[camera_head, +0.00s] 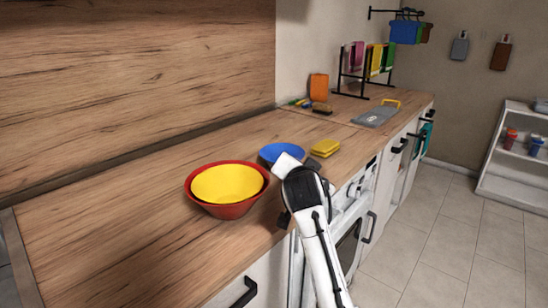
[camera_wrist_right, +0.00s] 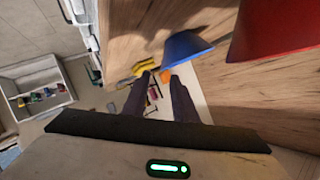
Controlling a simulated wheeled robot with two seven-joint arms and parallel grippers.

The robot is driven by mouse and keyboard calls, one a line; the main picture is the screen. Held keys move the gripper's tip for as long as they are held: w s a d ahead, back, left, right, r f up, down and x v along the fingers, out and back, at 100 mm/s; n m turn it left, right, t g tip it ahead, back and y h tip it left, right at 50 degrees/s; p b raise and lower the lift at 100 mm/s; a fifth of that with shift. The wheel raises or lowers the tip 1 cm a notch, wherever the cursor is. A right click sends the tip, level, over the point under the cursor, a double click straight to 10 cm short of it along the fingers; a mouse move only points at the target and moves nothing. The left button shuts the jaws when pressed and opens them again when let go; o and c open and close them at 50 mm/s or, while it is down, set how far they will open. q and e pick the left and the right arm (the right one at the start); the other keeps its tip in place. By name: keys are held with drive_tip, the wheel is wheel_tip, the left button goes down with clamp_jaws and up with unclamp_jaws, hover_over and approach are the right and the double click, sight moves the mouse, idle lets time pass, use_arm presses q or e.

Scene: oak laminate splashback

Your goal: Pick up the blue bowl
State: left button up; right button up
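The blue bowl (camera_head: 274,153) sits on the wooden counter, partly hidden by my right wrist in the head view. It also shows in the right wrist view (camera_wrist_right: 184,47), close beyond the fingers and to the right of their tips. My right gripper (camera_wrist_right: 163,74) is open, with a gap between its two dark fingers, and nothing is between them. Its fingers are mostly hidden by the wrist in the head view. The bowl and the fingers look apart. My left gripper is in neither view.
A red bowl (camera_head: 229,210) with a yellow bowl (camera_head: 226,184) inside stands left of the blue bowl. Yellow sponges (camera_head: 325,148) lie just right of it. A rack (camera_head: 368,66), an orange item (camera_head: 319,87) and a grey board (camera_head: 375,117) are farther back. The left counter is clear.

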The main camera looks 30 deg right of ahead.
drive_tip(key=w+d, duration=0.1)
drive_tip(key=w, duration=0.1)
drive_tip(key=w+d, duration=0.1)
drive_tip(key=shift+w+d+f, duration=0.2)
drive_tip(key=shift+w+d, duration=0.15)
drive_tip(key=shift+x, duration=3.1)
drive_tip(key=shift+w+a, duration=0.1)
drive_tip(key=shift+a, duration=0.15)
clamp_jaws()
